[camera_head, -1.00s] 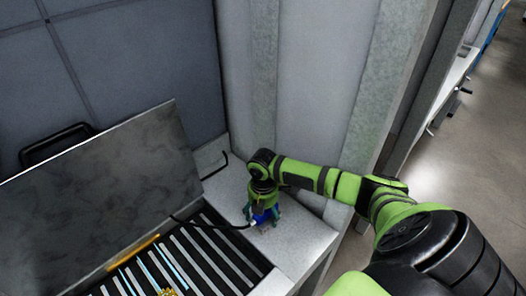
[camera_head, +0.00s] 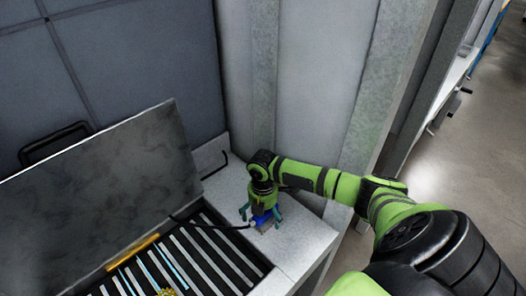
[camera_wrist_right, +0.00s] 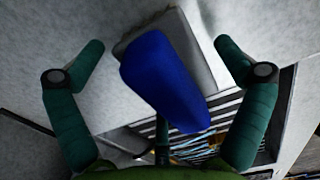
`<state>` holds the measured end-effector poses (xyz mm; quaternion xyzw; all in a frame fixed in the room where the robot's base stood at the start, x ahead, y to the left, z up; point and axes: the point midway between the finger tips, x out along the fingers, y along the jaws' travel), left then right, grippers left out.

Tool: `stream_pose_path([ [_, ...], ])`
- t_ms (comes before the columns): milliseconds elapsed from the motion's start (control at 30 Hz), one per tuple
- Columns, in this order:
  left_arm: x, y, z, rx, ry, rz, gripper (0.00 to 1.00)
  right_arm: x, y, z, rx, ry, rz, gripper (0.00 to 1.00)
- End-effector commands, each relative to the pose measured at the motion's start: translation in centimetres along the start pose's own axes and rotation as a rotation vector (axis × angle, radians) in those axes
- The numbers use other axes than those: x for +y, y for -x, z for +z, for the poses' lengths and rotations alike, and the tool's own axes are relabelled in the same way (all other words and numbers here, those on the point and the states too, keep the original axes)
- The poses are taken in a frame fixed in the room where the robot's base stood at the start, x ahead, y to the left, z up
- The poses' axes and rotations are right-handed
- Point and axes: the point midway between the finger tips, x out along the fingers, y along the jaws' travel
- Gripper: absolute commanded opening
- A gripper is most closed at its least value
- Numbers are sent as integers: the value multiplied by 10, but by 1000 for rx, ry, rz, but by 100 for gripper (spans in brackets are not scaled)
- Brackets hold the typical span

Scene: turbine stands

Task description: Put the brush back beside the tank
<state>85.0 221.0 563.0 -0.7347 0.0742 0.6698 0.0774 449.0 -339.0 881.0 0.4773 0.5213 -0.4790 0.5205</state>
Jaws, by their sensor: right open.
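The brush (camera_head: 259,219) has a blue handle and a grey lower part, and a dark hose runs from it towards the tank. It rests on the pale ledge (camera_head: 302,243) to the right of the slatted tank (camera_head: 212,252). My right gripper (camera_head: 262,215) is over the brush and open, with one green finger on each side. The right wrist view shows the blue handle (camera_wrist_right: 165,80) between the spread fingers, with gaps on both sides. Its grey part lies against the pale surface. My left gripper is not in view.
The tank's grey lid (camera_head: 110,190) stands raised behind the slats. A small yellow thing (camera_head: 167,291) shows at the bottom edge. A grey wall with columns (camera_head: 318,75) rises close behind my right arm. Open floor (camera_head: 480,130) lies to the right.

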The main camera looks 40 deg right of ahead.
Motion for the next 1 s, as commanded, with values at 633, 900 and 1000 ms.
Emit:
stream_pose_path([
  [633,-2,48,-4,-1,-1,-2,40,0,47,0,0,0,0,100],
  [900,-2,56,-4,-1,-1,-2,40,0,65,1,-1,0,2,100],
  [1000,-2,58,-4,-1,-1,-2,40,0,70,0,-1,1,1,100],
])
